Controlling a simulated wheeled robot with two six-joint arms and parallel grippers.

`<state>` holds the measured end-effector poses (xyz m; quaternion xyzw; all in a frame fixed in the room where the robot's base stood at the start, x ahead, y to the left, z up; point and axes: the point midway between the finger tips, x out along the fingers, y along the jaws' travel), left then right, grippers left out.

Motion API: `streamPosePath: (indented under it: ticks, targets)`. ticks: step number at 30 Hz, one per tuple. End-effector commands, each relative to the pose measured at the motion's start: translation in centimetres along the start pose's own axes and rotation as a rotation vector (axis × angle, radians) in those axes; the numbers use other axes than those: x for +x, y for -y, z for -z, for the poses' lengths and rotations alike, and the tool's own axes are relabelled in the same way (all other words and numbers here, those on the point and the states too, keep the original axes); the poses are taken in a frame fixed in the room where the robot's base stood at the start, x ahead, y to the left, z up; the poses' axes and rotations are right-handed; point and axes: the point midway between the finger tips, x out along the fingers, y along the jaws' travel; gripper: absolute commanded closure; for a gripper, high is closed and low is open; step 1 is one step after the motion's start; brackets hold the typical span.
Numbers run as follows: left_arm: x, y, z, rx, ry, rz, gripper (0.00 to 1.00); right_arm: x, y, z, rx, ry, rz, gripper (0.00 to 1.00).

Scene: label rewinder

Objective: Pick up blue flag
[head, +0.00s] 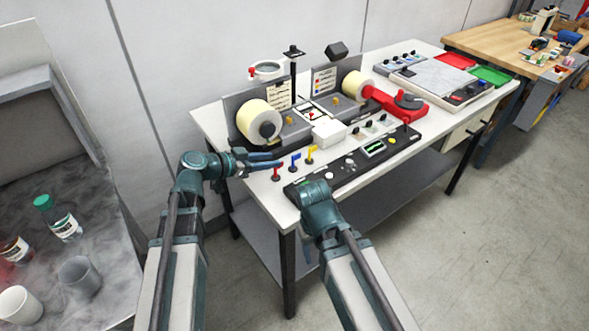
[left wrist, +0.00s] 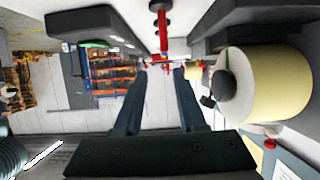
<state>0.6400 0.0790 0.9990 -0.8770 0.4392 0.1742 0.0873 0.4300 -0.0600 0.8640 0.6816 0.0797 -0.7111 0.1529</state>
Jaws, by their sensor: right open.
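The blue flag (head: 294,162) stands upright on a small base on the white table, between the red flag (head: 277,174) and the yellow flag (head: 310,155). My left gripper (head: 281,160) is open and level, with its fingertips just left of the blue flag and close to the red flag. In the left wrist view the fingers (left wrist: 157,75) are apart with nothing clearly held; the red flag (left wrist: 162,30) shows above, in line with the gap.
A black control panel (head: 352,165) lies along the table front, right of the flags. The rewinder's label roll (head: 258,120) stands behind them, and a white box (head: 329,132) is near. A side table (head: 95,285) with cups and bottles is at left.

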Motion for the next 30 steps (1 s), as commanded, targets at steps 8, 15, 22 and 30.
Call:
streamPosePath:
  ticks: [8,15,22,30]
  targets:
    - [5.0,0.1,-0.2,0.001,0.0,-0.002,0.6,2.1,0.2,0.1,0.0,0.0,0.0,0.4]
    - [5.9,0.1,-0.1,0.001,0.0,-0.001,0.6,2.3,0.2,0.1,0.0,0.0,0.0,0.4]
    - [6.8,0.3,-0.3,0.001,0.0,-0.001,0.6,2.8,0.3,0.2,0.0,0.0,0.0,0.4]
    - [10.5,0.9,-0.6,0.001,0.0,-0.001,0.6,4.5,0.4,0.3,0.0,0.0,0.0,0.4]
